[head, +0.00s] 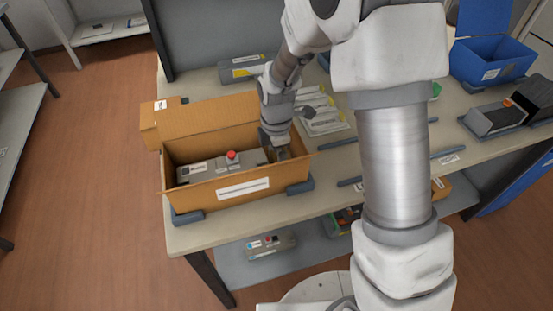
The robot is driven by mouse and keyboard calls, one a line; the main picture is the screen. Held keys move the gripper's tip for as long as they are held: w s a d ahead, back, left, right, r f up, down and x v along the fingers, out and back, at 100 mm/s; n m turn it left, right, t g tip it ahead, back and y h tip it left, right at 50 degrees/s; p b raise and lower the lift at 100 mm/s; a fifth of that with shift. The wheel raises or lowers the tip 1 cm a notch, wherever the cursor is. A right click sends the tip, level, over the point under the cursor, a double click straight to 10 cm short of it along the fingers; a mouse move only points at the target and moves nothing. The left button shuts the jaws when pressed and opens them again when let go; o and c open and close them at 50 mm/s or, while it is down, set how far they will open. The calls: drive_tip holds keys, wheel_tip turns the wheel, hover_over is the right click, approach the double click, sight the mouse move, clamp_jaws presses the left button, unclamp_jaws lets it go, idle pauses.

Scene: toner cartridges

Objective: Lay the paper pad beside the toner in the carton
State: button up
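The open cardboard carton (283,182) stands on the table at the left, its flaps raised. A grey toner cartridge (205,170) with a red knob lies inside it, toward the left and middle. My gripper (280,153) points down into the carton's right end, to the right of the toner. A small brownish shape shows at the fingers; I cannot tell whether it is the paper pad or part of the gripper. The fingertips are too small and hidden to show whether they are open or shut. I cannot make out the paper pad for certain.
Grey corner stops (187,218) sit at the carton's base. White labelled packets (325,122) lie behind the gripper, and a grey cartridge (240,68) lies further back. A blue bin (490,62) and dark cartridges (492,119) stand at the right. My arm hides the table's middle.

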drive_tip(key=shift+f, duration=0.2)
drive_tip(key=o, duration=1.1)
drive_tip(key=shift+o, duration=0.2)
drive_tip(key=shift+r, duration=0.1)
wheel_tip(320, 180, up, 12)
drive_tip(key=p, duration=0.2)
drive_tip(key=shift+r, duration=0.25)
drive_tip(key=s+d+r+m+t, duration=0.3)
drive_tip(key=s+d+r+m, duration=0.5)
drive_tip(key=r+m, duration=0.25)
drive_tip(key=s+d+r+m+t, duration=0.1)
drive_tip(key=s+d+r+m, duration=0.1)
drive_tip(key=s+m, duration=0.3)
drive_tip(key=s+d+r+m+t, duration=0.1)
drive_tip(key=s+d+r+m, duration=0.1)
drive_tip(key=s+m, duration=0.3)
drive_tip(key=shift+s+d+m+t, duration=0.25)
drive_tip(key=shift+s+m+t, duration=0.05)
drive_tip(key=shift+s+m, duration=0.05)
